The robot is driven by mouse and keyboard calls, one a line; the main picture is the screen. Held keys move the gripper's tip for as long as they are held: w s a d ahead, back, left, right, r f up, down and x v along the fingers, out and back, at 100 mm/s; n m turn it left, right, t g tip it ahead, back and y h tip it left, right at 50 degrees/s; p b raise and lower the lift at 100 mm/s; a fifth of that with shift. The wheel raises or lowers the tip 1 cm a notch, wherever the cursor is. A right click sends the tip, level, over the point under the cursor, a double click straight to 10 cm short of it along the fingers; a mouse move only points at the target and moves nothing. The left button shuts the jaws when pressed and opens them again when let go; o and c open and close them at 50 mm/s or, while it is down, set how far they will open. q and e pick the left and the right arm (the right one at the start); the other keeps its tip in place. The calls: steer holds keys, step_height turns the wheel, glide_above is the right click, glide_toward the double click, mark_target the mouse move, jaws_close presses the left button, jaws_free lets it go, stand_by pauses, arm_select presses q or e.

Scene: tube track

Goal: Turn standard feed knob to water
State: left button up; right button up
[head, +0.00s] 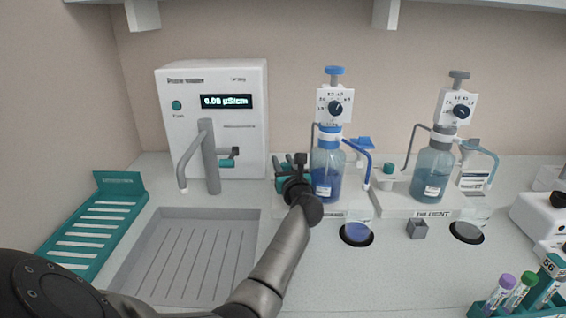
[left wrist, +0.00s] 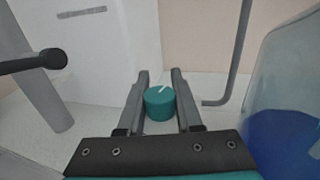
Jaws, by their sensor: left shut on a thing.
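The standard feed knob (left wrist: 160,104) is a teal round knob with a white pointer mark on top. In the left wrist view the mark slants toward the upper right. My left gripper (left wrist: 160,76) has one finger on each side of the knob and is shut on it. In the head view my left gripper (head: 291,164) is just left of the blue standard bottle (head: 325,180), and it hides the knob there. No labels around the knob can be read. My right gripper is not in view.
A white water unit (head: 240,135) with a grey spout stands behind the sink (head: 190,262). The blue bottle's dispenser and spout are close on my gripper's right. A teal rack (head: 97,220) lies left.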

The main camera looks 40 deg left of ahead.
arm_select(q)
steer(key=c, duration=0.3)
jaws_close()
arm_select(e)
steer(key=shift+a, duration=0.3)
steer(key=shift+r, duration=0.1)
